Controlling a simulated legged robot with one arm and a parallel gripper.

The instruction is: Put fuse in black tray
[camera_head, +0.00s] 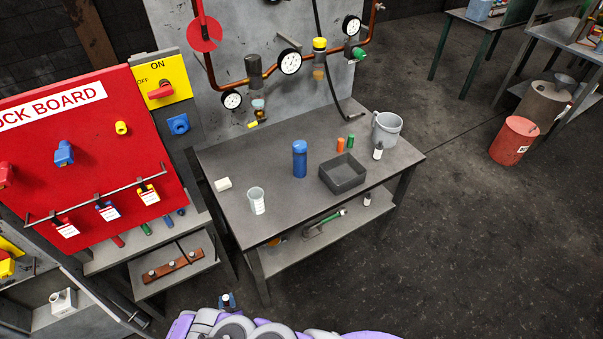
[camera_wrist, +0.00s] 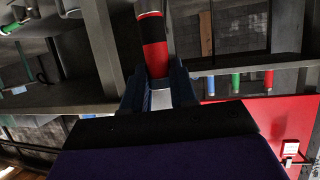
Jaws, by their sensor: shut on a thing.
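The black tray (camera_head: 327,180) is an open, dark square box on the grey workbench, and it looks empty. In the wrist view, my gripper (camera_wrist: 160,88) is shut on a red cylinder with a black band, the fuse (camera_wrist: 152,42). The fuse sticks out beyond the fingertips. In the head view, a small dark blue piece (camera_head: 227,301) at the bottom looks like my gripper's end, low in front of the bench and well away from the tray; the fuse cannot be made out there.
Around the tray stand a blue bottle (camera_head: 300,158), an orange cylinder (camera_head: 340,145), a green cylinder (camera_head: 350,141), a white bottle (camera_head: 378,151) and a grey bucket (camera_head: 387,128). A beaker (camera_head: 257,201) stands front left. More coloured fuses (camera_head: 146,229) lie below the red lock board (camera_head: 95,150).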

